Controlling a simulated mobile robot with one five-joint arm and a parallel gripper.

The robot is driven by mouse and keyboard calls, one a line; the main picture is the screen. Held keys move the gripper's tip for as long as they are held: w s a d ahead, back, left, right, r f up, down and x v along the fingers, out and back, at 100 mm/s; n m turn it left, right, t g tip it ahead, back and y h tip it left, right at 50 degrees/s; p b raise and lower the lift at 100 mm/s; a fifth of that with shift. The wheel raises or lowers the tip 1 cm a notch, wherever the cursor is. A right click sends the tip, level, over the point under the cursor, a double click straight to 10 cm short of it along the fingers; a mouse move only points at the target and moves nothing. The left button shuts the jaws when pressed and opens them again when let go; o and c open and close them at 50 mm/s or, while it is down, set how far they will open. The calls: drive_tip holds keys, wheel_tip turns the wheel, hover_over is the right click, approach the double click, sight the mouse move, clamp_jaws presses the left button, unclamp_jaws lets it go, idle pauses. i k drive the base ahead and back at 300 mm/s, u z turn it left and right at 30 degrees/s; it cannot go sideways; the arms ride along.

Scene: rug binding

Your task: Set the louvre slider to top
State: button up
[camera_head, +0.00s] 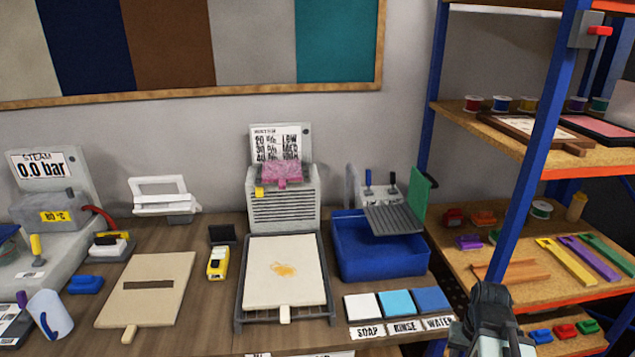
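A pale grey louvred unit (308,205) stands against the wall at the back of the workbench, with dark horizontal slats on its front. A small yellow tab (259,192), which looks like the louvre slider, sits at the upper left of the slats. A pink piece (282,173) lies on the unit's upper part and partly covers the printed panel behind. My gripper (492,300) is at the bottom right, well to the right of the unit and in front of the shelf rack. It touches nothing that I can see; its finger opening is not clear.
A framed tray with a stained cream pad (285,270) lies in front of the unit. A blue basin (380,262) stands right of it, and a yellow device (218,262) left. The blue rack post (535,150) rises near my gripper.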

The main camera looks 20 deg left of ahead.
sight(259, 192)
drive_tip(key=k, duration=1.3)
drive_tip(key=u, duration=0.75)
drive_tip(key=i, duration=1)
drive_tip(key=u, duration=0.1)
